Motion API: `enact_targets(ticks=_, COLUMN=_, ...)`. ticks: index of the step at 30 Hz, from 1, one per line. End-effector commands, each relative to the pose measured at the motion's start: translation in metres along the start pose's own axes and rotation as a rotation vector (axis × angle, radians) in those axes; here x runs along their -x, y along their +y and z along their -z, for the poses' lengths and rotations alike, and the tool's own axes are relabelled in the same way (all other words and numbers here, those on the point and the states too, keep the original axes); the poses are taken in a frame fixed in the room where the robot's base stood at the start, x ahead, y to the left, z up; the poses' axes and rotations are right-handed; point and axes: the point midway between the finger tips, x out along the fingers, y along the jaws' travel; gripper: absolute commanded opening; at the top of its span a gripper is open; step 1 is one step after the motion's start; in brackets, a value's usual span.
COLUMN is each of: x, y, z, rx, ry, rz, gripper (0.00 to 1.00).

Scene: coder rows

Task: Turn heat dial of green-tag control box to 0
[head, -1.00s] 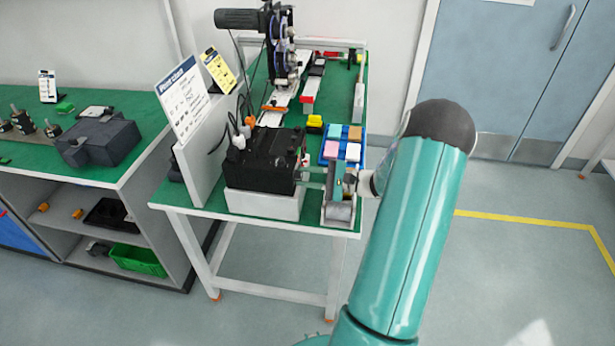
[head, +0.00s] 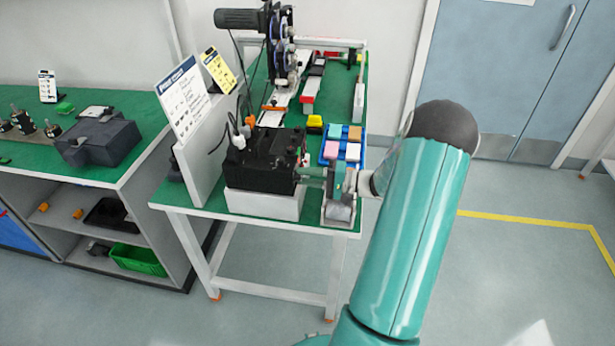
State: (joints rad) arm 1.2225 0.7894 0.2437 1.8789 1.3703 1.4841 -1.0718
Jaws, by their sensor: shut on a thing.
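A black control box (head: 262,165) sits on a white block (head: 263,203) at the near end of the green-topped table. Its right side faces my gripper (head: 304,176), which reaches in from the right with its fingers at that side. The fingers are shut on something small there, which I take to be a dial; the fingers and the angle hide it. No green tag and no dial marks can be made out from here.
A blue tray (head: 364,150) with coloured blocks stands just behind my gripper. A white panel with a sign (head: 183,98) stands left of the box. Cables rise behind it near a reel machine (head: 281,45). Floor at the right is clear.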

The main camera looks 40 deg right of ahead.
Motion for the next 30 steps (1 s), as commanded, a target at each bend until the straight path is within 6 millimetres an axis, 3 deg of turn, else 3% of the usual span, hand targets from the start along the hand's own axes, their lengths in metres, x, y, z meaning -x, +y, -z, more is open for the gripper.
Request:
enact_targets(ticks=11, x=0.000, y=0.000, z=0.000, rx=0.007, ry=0.000, rz=0.000, gripper=0.03)
enact_targets(ticks=12, x=0.000, y=0.000, z=0.000, rx=0.007, ry=0.000, rz=0.000, gripper=0.28)
enact_targets(ticks=14, x=0.000, y=0.000, z=0.000, rx=0.006, ry=0.000, rz=0.000, gripper=0.35)
enact_targets(ticks=23, x=0.002, y=0.000, z=0.000, rx=0.006, ry=0.001, rz=0.000, gripper=0.35)
enact_targets(ticks=30, x=0.032, y=0.000, z=0.001, rx=0.006, ry=0.004, rz=-0.001, gripper=0.35)
